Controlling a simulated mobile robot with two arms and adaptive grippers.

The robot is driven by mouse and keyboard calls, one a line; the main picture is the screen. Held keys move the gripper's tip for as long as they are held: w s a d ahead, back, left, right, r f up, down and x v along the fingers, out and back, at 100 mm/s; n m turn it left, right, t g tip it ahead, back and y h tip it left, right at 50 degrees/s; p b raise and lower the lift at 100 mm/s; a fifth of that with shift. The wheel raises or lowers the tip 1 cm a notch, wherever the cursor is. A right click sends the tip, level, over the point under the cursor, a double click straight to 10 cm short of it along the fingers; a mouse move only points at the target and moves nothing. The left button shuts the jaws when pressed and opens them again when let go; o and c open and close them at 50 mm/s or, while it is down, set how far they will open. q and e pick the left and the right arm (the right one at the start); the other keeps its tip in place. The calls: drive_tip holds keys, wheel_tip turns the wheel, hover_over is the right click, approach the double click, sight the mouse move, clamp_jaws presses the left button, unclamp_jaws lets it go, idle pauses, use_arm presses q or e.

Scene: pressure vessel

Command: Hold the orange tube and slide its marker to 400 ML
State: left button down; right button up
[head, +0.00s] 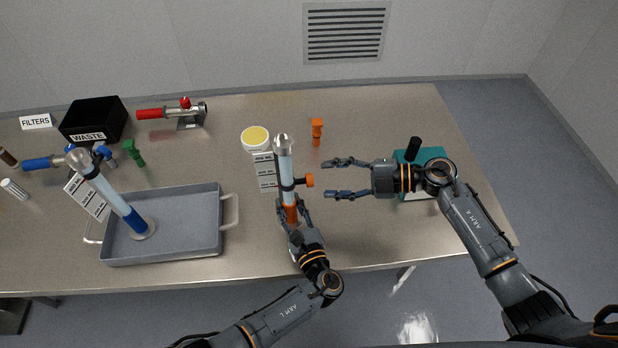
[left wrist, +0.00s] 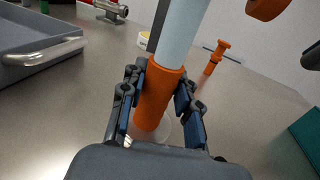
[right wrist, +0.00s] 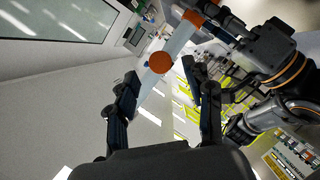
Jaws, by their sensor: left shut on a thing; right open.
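The orange tube (head: 284,162) stands upright on the table, with a clear body, grey top and orange lower part. Its marker (head: 309,180) is an orange knob on a dark band around the tube, below mid-height, facing right. A label card (head: 266,171) hangs on its left; its print is too small to read. My left gripper (head: 291,210) is shut on the orange lower part (left wrist: 157,95). My right gripper (head: 338,178) is open and empty, right of the knob and apart from it. In the right wrist view the knob (right wrist: 160,62) appears between the fingertips.
A blue tube (head: 118,205) stands in a grey tray (head: 190,245) at left. A small orange piece (head: 316,131) and a yellow-topped round container (head: 255,138) are behind the orange tube. A teal box (head: 420,158) is under my right wrist. A black waste bin (head: 93,118) stands back left.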

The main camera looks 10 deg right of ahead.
sight(309, 180)
drive_tip(key=x, duration=0.6)
drive_tip(key=shift+c, duration=0.4)
clamp_jaws()
